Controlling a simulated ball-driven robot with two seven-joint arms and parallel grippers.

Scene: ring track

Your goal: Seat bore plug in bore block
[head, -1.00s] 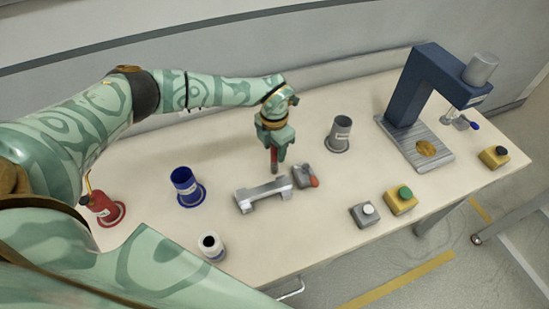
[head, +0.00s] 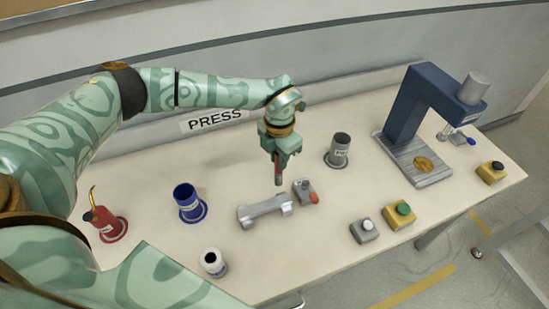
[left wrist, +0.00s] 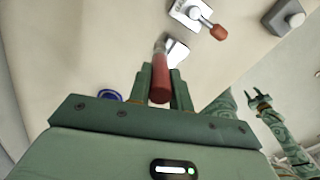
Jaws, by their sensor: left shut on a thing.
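My left gripper (head: 279,155) is shut on a red plug with a grey tip (head: 278,171), held upright above the bench. In the left wrist view the plug (left wrist: 160,85) stands between the fingers, its grey tip pointing away from the gripper. Below it lies a silver-grey block with raised ends (head: 262,209); I cannot tell for sure that this is the bore block. A small grey unit with an orange-red knob (head: 304,191) stands just right of it. The plug looks clear of both. My right gripper (left wrist: 256,95) shows small in the left wrist view, fingers apart and empty.
A blue cup (head: 187,202), a red can (head: 104,222) and a white pot (head: 213,262) stand left. A grey cup (head: 340,150) is behind right. A blue press (head: 408,105) and button boxes (head: 399,215) stand right. The bench front is partly clear.

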